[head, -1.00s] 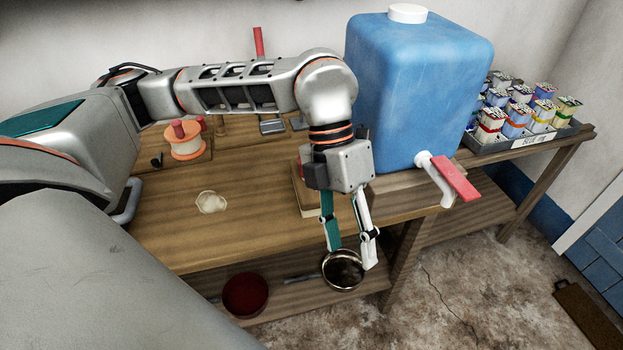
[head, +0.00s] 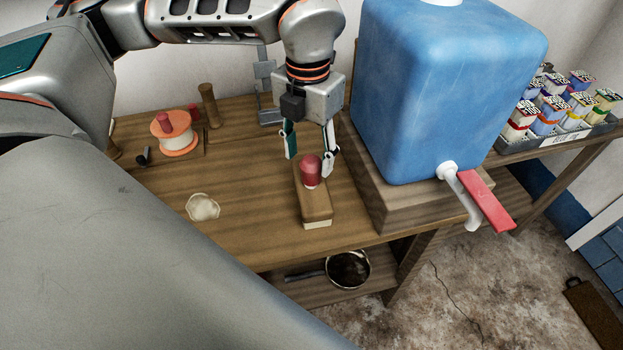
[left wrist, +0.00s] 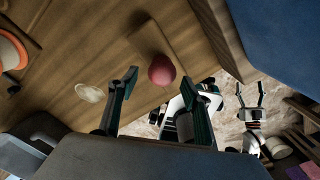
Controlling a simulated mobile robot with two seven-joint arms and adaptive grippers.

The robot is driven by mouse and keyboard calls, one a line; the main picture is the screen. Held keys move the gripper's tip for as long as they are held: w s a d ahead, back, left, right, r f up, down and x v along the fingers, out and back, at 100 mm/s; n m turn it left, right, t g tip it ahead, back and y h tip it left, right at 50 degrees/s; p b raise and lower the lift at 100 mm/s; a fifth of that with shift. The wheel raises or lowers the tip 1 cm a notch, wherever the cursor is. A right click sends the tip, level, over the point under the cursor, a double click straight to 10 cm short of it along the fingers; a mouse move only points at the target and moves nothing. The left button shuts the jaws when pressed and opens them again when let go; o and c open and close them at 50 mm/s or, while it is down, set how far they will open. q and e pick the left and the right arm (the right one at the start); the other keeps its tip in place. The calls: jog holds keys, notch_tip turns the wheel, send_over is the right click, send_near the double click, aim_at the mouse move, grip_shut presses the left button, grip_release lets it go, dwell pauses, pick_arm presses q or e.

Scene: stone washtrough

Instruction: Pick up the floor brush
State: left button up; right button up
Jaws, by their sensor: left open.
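The floor brush (head: 314,207) is a wooden block with a pale underside and a rounded red knob, lying on the wooden table. In the left wrist view its red knob (left wrist: 161,70) shows near the gap between the fingertips. My left gripper (head: 308,163) is open and points down at the knob, behind and above the block. It holds nothing. Whether a finger touches the knob, I cannot tell. My right gripper (left wrist: 250,100) shows in the left wrist view, open and empty, away from the brush.
A large blue water container (head: 440,95) with a red-handled tap stands on a wooden block close right of the brush. A cream blob (head: 203,207) and an orange-and-white spool (head: 174,134) are to the left. A pan (head: 347,269) lies on the lower shelf.

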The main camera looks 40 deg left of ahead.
aim_at(312, 160)
pick_arm(q)
jog(key=f, duration=0.4)
jog(key=shift+w+f, duration=0.2)
jog(key=shift+w, duration=0.05)
jog(key=shift+d, duration=0.1)
pick_arm(e)
jog(key=shift+w+r, duration=0.15)
jog(key=shift+w, duration=0.25)
pick_arm(q)
grip_shut()
pick_arm(e)
jog(key=shift+a, duration=0.1)
pick_arm(q)
jog(key=shift+r, duration=0.1)
jog(key=shift+w+r, duration=0.1)
jog(key=shift+r, duration=0.45)
notch_tip(312, 160, up, 19)
jog(key=p, duration=0.1)
jog(key=shift+p, duration=0.4)
pick_arm(e)
jog(key=shift+s+a+r, duration=0.15)
jog(key=shift+r, duration=0.5)
